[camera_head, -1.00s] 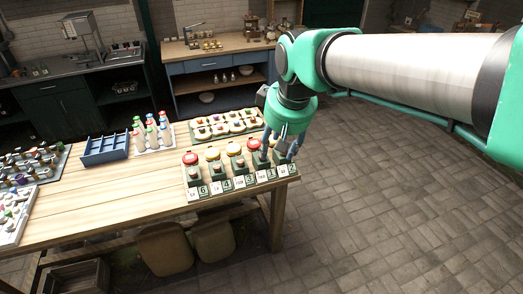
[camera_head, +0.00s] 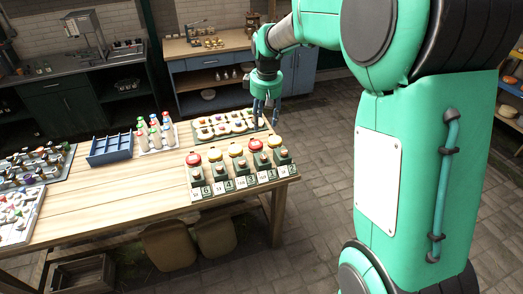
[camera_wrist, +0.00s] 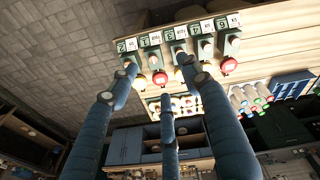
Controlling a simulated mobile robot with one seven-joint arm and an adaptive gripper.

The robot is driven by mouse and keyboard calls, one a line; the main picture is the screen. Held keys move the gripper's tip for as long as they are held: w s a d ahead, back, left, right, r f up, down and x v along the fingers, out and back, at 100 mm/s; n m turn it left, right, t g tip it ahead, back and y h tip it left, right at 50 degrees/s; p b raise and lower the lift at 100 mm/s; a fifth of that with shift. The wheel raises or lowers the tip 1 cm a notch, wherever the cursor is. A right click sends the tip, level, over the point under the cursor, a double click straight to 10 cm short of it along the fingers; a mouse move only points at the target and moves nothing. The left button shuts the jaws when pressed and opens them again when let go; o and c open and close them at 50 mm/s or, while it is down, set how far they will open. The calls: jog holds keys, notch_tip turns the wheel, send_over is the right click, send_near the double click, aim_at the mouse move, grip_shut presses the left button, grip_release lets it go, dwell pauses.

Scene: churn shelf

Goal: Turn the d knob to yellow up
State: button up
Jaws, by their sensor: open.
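My gripper (camera_head: 265,112) is open and empty. In the head view it hangs fingers down by the back right corner of the table. In the wrist view its blue fingers (camera_wrist: 158,66) are spread apart. A row of green units (camera_head: 238,171) with round red or yellow tops and numbered tags stands along the table's right front part, and also shows in the wrist view (camera_wrist: 178,49). A panel of pale round pieces with coloured middles (camera_head: 228,125) lies behind that row, left of my gripper. I cannot read which knob is d, nor its turn.
On the wooden table (camera_head: 110,187), a blue divided tray (camera_head: 110,149) and a rack of coloured bottles (camera_head: 155,136) stand left of the panel. More trays of small items sit far left. The table's middle front is clear.

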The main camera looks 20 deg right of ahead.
jog(key=w+d+f+n+g+p, duration=0.1)
jog(key=w+d+f+n+p, duration=0.15)
jog(key=w+f, duration=0.75)
jog(key=g+p, duration=0.1)
jog(key=p, duration=0.1)
send_over(264, 156)
notch_tip(264, 156, down, 9)
jog(key=shift+s+a+f+n, duration=0.1)
jog(key=shift+a+f+n, duration=0.05)
jog(key=shift+n, duration=0.2)
jog(key=shift+f, duration=0.15)
notch_tip(264, 156, down, 14)
jog(key=shift+r+p, duration=0.2)
jog(key=shift+p, duration=0.5)
jog(key=c, duration=1.1)
